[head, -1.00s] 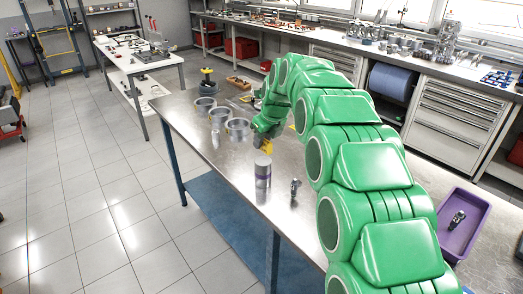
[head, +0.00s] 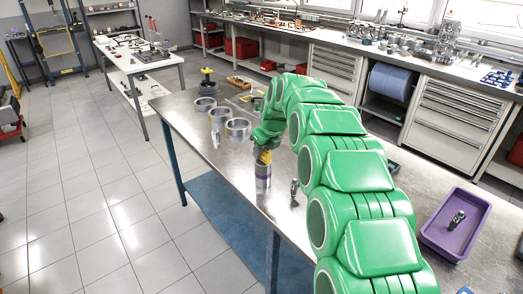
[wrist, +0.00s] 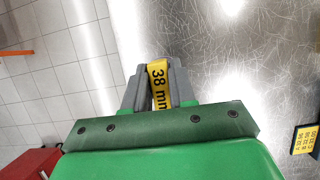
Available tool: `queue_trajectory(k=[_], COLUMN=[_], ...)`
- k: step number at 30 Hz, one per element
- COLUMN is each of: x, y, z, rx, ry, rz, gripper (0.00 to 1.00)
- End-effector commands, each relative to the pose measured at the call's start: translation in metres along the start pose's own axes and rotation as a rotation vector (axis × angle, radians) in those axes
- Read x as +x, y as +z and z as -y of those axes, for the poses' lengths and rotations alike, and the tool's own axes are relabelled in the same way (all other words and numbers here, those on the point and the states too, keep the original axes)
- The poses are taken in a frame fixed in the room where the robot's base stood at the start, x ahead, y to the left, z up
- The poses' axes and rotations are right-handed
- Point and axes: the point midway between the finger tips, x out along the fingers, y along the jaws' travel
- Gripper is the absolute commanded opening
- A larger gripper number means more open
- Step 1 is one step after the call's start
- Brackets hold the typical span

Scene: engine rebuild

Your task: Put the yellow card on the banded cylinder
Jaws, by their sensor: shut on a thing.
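The yellow card (wrist: 160,88), marked "38 mm", is pinched between the fingers of my gripper (wrist: 157,66) in the wrist view. In the head view the card (head: 265,157) shows just below my gripper (head: 262,147), at the top of the banded cylinder. The banded cylinder (head: 263,183) is silver with a purple band and stands upright on the steel table. The card overlaps its upper edge in the picture; I cannot tell whether they touch. The cylinder cannot be made out in the wrist view.
Metal rings (head: 238,128) stand left of my gripper on the steel table (head: 230,165), beside a small metal part (head: 216,139). Another small part (head: 294,188) stands right of the cylinder. A purple tray (head: 485,212) is at right. A black-and-yellow card (wrist: 305,139) lies at right in the wrist view.

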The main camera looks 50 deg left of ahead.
Motion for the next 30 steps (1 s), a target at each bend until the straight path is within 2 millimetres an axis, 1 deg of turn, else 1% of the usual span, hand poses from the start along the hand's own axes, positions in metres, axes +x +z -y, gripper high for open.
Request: queue_trajectory(k=[10, 11, 15, 16, 25, 28, 30], x=[0.002, 0.003, 0.003, 0.003, 0.002, -0.004, -0.012], y=[-0.001, -0.001, -0.001, -0.001, -0.001, 0.0, 0.0], z=[0.0, -0.001, -0.001, -0.001, -0.001, 0.0, 0.0], rx=[-0.001, -0.001, -0.001, -0.001, -0.001, 0.0, -0.001], ry=[0.0, 0.0, 0.0, 0.0, 0.001, 0.0, 0.0], rz=[-0.001, -0.001, -0.001, -0.001, -0.001, -0.001, -0.001], gripper=[0.0, 0.26, 0.48, 0.5, 0.5, 0.5, 0.5])
